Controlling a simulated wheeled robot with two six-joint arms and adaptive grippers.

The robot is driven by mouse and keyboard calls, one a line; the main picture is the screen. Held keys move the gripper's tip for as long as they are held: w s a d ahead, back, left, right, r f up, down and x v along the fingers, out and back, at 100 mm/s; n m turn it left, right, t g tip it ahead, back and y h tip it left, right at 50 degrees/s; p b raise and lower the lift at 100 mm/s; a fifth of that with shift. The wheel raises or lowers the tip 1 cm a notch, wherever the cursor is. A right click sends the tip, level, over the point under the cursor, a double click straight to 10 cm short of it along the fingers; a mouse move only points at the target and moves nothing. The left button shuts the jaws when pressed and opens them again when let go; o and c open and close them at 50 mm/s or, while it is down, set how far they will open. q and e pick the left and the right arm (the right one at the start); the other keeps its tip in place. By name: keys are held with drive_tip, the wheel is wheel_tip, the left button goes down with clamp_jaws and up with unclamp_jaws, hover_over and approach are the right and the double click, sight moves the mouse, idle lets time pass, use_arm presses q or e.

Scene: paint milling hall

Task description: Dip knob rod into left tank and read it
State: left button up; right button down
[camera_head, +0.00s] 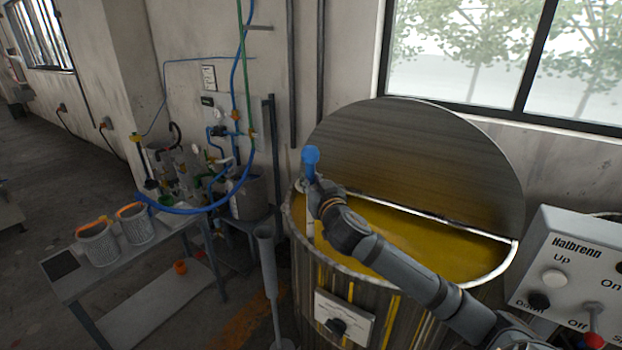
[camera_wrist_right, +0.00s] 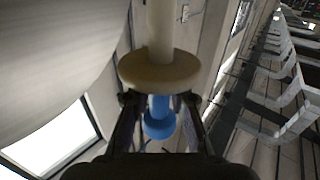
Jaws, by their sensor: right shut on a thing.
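The tank (camera_head: 308,278) is a big metal drum with yellow paint (camera_head: 440,248) in it. Its round lid (camera_head: 420,160) is tilted up at the back. My right gripper (camera_head: 314,188) is over the tank's left rim, shut on the knob rod. The rod's blue knob (camera_head: 310,155) points up above the fingers. In the right wrist view the blue knob (camera_wrist_right: 158,122) shows between the fingers, with a beige disc (camera_wrist_right: 160,68) and a pale shaft (camera_wrist_right: 160,25) beyond. The shaft's lower end is hidden. My left gripper is not in view.
A grey upright tube (camera_head: 267,262) stands left of the tank. A metal table (camera_head: 85,292) at left holds two cans with orange rims (camera_head: 97,243). A control box (camera_head: 570,275) with buttons is at the right. Blue hoses (camera_head: 200,209) run along the wall.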

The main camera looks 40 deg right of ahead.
drive_tip(key=b, duration=0.8)
hover_over(312, 230)
wheel_tip(312, 230, down, 10)
drive_tip(key=f, duration=0.1)
drive_tip(key=shift+w+f+b, duration=0.3)
drive_tip(key=shift+f+b, duration=0.05)
drive_tip(key=shift+f, duration=0.25)
drive_tip(key=shift+f+b, duration=1.55)
drive_tip(key=shift+f, duration=0.5)
idle(0.5)
idle(1.1)
